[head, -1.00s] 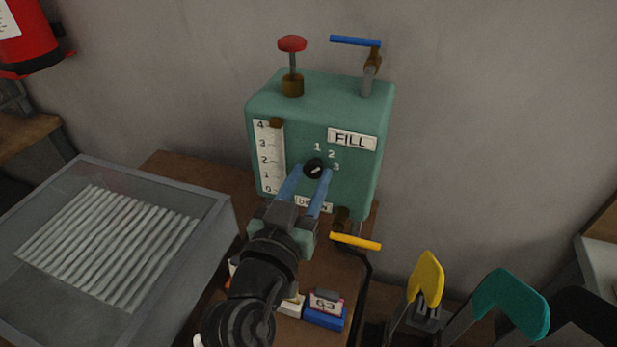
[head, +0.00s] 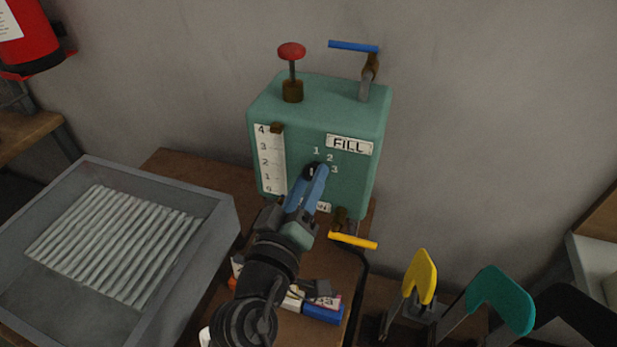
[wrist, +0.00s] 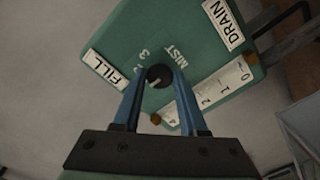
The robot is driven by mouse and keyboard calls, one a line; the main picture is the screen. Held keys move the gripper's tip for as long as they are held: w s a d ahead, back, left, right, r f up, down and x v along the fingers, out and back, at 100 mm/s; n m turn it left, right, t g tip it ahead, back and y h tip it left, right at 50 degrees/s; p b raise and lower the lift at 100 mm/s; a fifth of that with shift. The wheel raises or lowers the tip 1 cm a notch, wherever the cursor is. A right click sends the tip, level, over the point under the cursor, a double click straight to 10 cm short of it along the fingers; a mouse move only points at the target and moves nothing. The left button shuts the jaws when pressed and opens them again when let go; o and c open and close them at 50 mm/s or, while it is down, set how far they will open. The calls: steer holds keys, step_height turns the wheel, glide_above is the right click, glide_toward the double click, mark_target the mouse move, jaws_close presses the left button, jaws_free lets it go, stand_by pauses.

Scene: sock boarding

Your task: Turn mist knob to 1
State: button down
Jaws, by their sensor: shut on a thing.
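The mist knob (wrist: 159,76) is a small black dial with a pale pointer line, on the front of the green box (head: 355,196). The numbers 1, 2 and 3 are printed around it. My gripper (head: 316,170) has its blue fingers closed around the knob from the front. In the wrist view the fingers (wrist: 158,80) sit on either side of the knob. In the head view the fingers hide most of the knob, and the exact number at the pointer cannot be told.
A level scale (head: 271,160) and a FILL label (head: 349,145) are on the box front. A red-topped plunger (head: 291,52) and blue lever (head: 353,46) stand on top. A yellow lever (head: 353,241) juts out below. A grey tray (head: 219,230) stands left.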

steer(key=shift+n, duration=0.3)
steer(key=shift+c, duration=2.4)
jaws_free()
steer(key=b+v, duration=0.2)
steer(key=v, duration=1.1)
steer(key=shift+w+r, duration=0.1)
steer(key=shift+r, duration=0.05)
